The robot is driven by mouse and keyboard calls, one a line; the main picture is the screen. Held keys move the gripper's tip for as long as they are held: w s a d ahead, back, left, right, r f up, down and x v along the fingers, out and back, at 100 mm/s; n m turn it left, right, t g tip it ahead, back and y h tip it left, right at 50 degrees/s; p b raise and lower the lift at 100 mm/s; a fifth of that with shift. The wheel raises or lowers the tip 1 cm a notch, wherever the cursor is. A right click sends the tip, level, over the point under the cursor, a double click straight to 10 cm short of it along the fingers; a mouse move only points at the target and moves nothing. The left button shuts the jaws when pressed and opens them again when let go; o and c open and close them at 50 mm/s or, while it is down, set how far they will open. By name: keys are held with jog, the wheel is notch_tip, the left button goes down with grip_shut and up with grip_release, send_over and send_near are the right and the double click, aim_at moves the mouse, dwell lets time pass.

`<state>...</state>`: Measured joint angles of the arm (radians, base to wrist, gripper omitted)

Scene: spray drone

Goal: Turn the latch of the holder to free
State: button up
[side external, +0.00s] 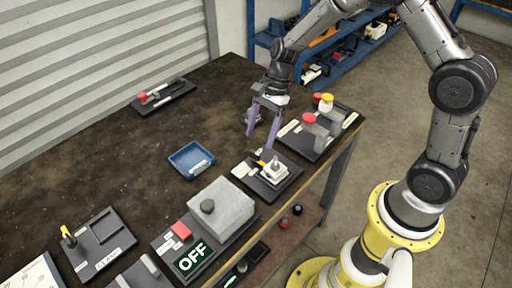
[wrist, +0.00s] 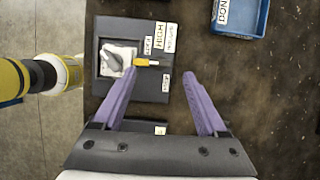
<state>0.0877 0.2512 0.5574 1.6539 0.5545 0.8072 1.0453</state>
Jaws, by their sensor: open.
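A dark plate (side external: 290,186) near the table's right edge carries a pale block with a grey knob (side external: 273,168) and a yellow-tipped lever (side external: 258,159). It looks like the holder with its latch, though the labels are too small to read surely. In the wrist view, the lever (wrist: 146,62) points right from the pale block (wrist: 118,60), towards printed labels. My gripper (side external: 260,140) is open and empty above the table, behind this plate. In the wrist view, my gripper (wrist: 160,73) has its left fingertip close to the lever in the picture; contact cannot be told.
A blue tray (side external: 191,160) lies left of the plate. A board with red and yellow knobs (side external: 318,128) stands behind it. Another yellow-handled board (side external: 105,228) lies front left. The table's middle is clear.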

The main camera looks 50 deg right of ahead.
aim_at(255, 152)
jog(key=shift+x, duration=2.55)
grip_shut()
